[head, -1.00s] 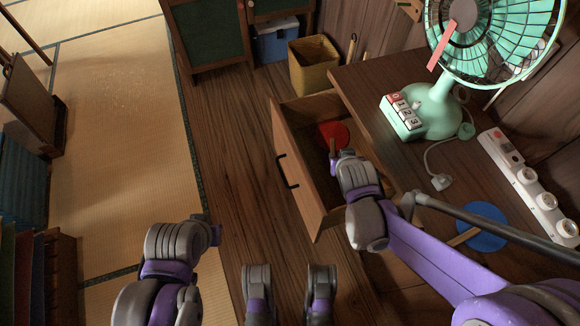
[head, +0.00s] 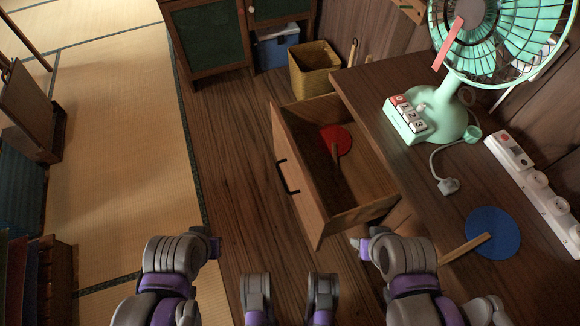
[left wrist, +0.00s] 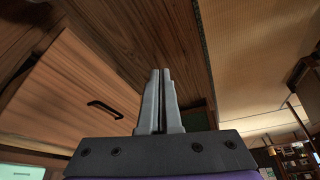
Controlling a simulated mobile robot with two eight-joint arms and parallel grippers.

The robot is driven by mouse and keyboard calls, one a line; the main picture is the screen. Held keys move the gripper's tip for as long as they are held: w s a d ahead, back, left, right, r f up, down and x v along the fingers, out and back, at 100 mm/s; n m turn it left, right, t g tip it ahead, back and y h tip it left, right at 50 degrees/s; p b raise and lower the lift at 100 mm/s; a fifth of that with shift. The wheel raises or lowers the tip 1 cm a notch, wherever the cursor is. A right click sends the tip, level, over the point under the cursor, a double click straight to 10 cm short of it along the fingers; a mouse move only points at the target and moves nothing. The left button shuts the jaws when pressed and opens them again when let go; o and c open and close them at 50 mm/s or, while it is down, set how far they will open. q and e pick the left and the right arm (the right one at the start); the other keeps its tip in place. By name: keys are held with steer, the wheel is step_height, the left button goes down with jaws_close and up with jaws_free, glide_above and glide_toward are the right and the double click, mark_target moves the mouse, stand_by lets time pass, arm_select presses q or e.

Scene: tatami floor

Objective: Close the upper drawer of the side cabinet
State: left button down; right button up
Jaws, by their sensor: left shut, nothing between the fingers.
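The upper drawer (head: 300,185) of the wooden side cabinet (head: 352,90) is pulled well out, its black handle (head: 287,177) facing left. A red round paddle (head: 337,140) with a wooden handle lies inside it. My left gripper (head: 216,243) is left of the drawer front and apart from it. In the left wrist view its fingers (left wrist: 158,100) are shut and empty, with a wooden front with a black handle (left wrist: 103,108) beyond them; I cannot tell which drawer that is. My right gripper (head: 357,243) is just below the drawer's near corner, outside it; its jaws are unclear.
A green fan (head: 440,118), a white power strip (head: 535,185) and a blue paddle (head: 492,232) are on the cabinet top. A yellow bin (head: 314,70) and a blue box (head: 277,48) stand behind. The wooden floor (head: 230,150) left of the drawer is clear.

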arm_select(q)
steer(key=w+d+r+n+g+h+p, duration=0.1)
steer(key=w+d+r+n+h+p, duration=0.4)
steer(key=n, duration=0.6)
steer(key=w+d+r+n+h+p, duration=0.1)
steer(key=w+d+r+n+h, duration=0.15)
steer(key=w+r+n, duration=0.65)
steer(key=n+b, duration=0.2)
steer(key=b, duration=0.2)
glide_toward(301, 176)
steer(key=a+f+x, duration=0.1)
steer(key=x, duration=0.4)
steer(key=shift+w+d+r+h, duration=0.15)
steer(key=shift+d+r+h, duration=0.15)
steer(key=shift+d+h, duration=0.25)
steer(key=shift+d, duration=0.1)
